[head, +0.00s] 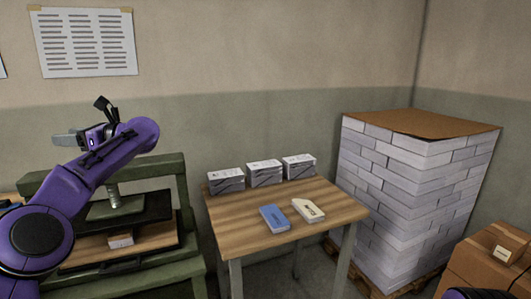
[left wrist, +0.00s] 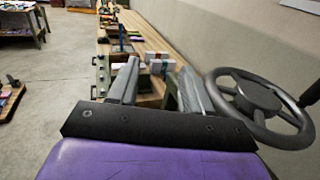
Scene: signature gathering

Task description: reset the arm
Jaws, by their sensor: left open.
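My left arm comes in from the left in the head view and is raised and bent. Its gripper (head: 66,139) points left, high in front of the wall and above the green press. In the left wrist view the two grey fingers (left wrist: 155,85) stand apart with nothing held between them. Beyond them is a long wooden bench. My right gripper does not show; a small dark purple piece at the bottom right edge may be part of my right arm.
A green press (head: 190,240) stands behind my left arm; a handwheel (left wrist: 262,100) is close right of the fingers. A wooden table (head: 240,222) holds three white packs, a blue booklet (head: 275,218) and a pale one (head: 308,210). A paper stack (head: 400,195) and cardboard box (head: 485,270) stand right.

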